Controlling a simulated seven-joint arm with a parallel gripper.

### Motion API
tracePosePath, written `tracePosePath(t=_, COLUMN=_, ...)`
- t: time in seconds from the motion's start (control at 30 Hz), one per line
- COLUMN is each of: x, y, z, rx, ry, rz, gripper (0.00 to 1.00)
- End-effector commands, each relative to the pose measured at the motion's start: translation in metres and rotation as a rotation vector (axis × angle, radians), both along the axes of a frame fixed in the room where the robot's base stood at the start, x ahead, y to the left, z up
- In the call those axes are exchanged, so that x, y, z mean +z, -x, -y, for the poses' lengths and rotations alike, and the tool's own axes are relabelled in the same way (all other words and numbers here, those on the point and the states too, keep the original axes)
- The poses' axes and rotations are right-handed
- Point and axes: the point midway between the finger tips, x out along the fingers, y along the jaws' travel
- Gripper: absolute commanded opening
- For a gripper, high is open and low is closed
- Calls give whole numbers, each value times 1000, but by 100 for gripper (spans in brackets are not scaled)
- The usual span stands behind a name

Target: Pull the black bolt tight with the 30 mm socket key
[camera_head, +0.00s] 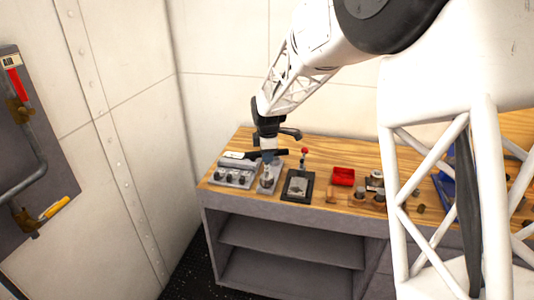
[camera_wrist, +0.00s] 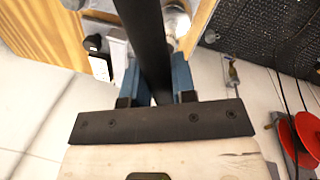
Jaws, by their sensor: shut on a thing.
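My gripper (camera_head: 267,156) is over the left part of the wooden bench, pointing down. In the wrist view its two blue fingers (camera_wrist: 154,82) are shut on a long black bar (camera_wrist: 143,30), which looks like the handle of the socket key. The bar runs between the fingers and out of the top of that view. Below the gripper a silver round piece (camera_head: 267,180) stands on a small grey plate; a silver round part (camera_wrist: 177,20) also shows beside the bar in the wrist view. I cannot make out the black bolt; the gripper and bar may hide it.
A grey rack (camera_head: 232,181) with several dark round pieces is left of the gripper. A black plate with a grey block (camera_head: 298,186) and a red-knobbed lever (camera_head: 304,151) are close on the right. A red tray (camera_head: 343,176) and several small cylinders lie further right.

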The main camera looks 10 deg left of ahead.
Motion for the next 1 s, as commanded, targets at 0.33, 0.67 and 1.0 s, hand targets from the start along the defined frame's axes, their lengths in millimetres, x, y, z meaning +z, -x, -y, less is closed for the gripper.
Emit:
tracePosePath(t=0.33, x=-3, y=0, z=0, rx=0, ry=0, rz=0, gripper=0)
tracePosePath(t=0.67, x=-7, y=0, z=0, rx=0, ry=0, rz=0, gripper=0)
tracePosePath(t=1.0, x=-10, y=0, z=0, rx=0, ry=0, rz=0, gripper=0)
